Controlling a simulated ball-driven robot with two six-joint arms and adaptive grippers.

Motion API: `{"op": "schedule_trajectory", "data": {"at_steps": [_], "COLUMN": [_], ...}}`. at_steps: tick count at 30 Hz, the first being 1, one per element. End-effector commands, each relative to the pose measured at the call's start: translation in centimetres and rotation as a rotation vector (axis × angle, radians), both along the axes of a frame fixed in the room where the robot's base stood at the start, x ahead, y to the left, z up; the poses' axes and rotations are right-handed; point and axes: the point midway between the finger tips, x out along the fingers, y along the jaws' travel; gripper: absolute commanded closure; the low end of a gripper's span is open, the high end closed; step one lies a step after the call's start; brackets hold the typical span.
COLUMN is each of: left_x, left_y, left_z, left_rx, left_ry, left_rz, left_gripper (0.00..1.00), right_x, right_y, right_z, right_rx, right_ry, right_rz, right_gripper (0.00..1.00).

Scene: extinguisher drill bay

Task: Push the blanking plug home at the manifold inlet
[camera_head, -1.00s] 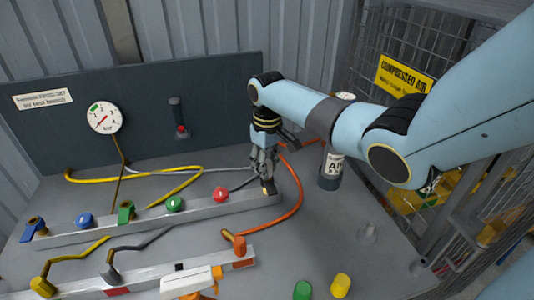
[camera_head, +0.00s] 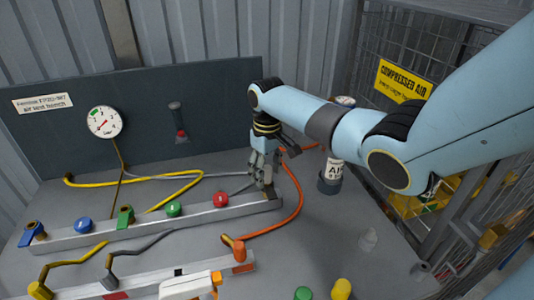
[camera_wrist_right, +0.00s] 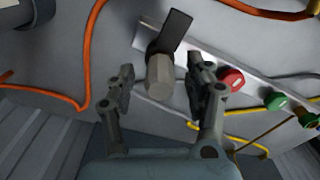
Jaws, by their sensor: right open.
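The grey manifold rail (camera_head: 110,230) lies across the bench, with blue, green and red knobs on it. My right gripper (camera_head: 264,183) points down at the rail's right end and hides what is between its fingers in the head view. In the right wrist view, a pale grey hexagonal plug (camera_wrist_right: 160,75) stands at the rail end (camera_wrist_right: 207,62), between the open fingers of my right gripper (camera_wrist_right: 160,80), with gaps on both sides. A dark flat piece (camera_wrist_right: 176,32) is beside the plug. I cannot tell how deep the plug sits. My left gripper is out of view.
An orange hose (camera_head: 296,200) curves close to the right gripper. A dark air cylinder (camera_head: 330,180) stands to its right. A second rail (camera_head: 140,280), a white-and-orange tool (camera_head: 190,286), and green (camera_head: 303,294) and yellow (camera_head: 342,289) pieces are at the front. A gauge (camera_head: 104,122) is behind.

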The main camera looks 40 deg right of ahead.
Motion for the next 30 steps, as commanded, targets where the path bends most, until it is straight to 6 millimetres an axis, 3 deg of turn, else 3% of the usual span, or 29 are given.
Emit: {"op": "schedule_trajectory", "data": {"at_steps": [16,21,30], "left_x": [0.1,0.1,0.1], "left_y": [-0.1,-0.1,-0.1], "left_z": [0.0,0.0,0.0], "left_rx": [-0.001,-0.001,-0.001], "left_ry": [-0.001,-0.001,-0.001], "left_rz": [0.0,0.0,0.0], "left_gripper": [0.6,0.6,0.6], "right_x": [0.1,0.0,0.0], "right_y": [-0.1,-0.1,-0.1], "right_z": [10.2,11.6,11.7], "right_rx": [-0.001,0.0,0.0], "right_ry": [-0.003,0.0,0.0], "right_rz": [0.001,0.0,0.0], "right_gripper": [0.47,0.47,0.47]}}
